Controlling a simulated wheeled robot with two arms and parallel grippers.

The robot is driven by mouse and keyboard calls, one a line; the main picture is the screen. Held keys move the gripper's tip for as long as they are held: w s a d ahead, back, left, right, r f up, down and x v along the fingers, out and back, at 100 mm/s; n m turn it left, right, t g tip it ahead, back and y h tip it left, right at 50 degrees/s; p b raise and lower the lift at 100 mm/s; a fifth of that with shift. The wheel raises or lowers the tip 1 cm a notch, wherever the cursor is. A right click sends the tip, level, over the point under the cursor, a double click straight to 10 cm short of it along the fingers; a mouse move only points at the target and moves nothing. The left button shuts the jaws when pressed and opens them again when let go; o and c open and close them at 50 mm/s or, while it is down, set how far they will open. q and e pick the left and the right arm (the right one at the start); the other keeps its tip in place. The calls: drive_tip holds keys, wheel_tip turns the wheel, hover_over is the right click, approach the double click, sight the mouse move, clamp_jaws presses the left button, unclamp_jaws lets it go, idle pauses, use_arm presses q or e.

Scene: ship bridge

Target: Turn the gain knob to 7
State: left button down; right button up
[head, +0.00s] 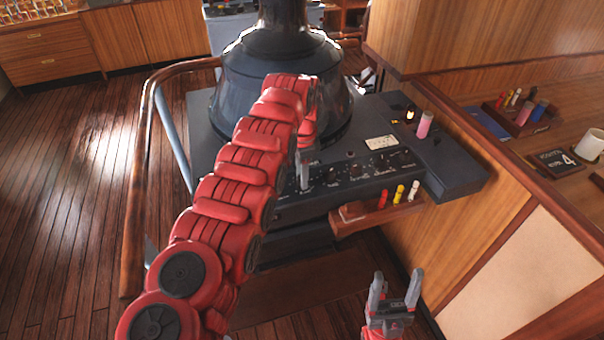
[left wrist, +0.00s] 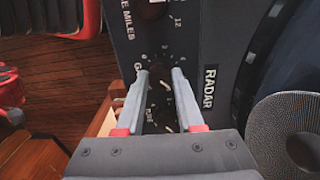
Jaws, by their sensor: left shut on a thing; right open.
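In the left wrist view the two grey fingers of my left gripper (left wrist: 160,75) reach down to the radar panel (left wrist: 205,40). They are shut on the dark gain knob (left wrist: 161,86), one on each side. Its label is partly covered, with only a "G" readable. The knob has a pale mark, but the number it points to is unclear. In the head view my left gripper (head: 304,172) is at the left part of the console front (head: 350,178) and hides the knob. My right gripper (head: 396,285) is open and empty, low in front of the console.
Several other knobs (head: 381,161) line the panel to the right. A wooden ledge (head: 350,224) below holds red, yellow and white markers. A wooden rail (head: 138,190) runs on the left. A desk with a mug (head: 590,145) is at the right.

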use_arm(q)
drive_tip(key=shift+w+r+m, duration=0.1)
drive_tip(key=shift+m, duration=0.5)
drive_tip(key=c, duration=0.5)
unclamp_jaws()
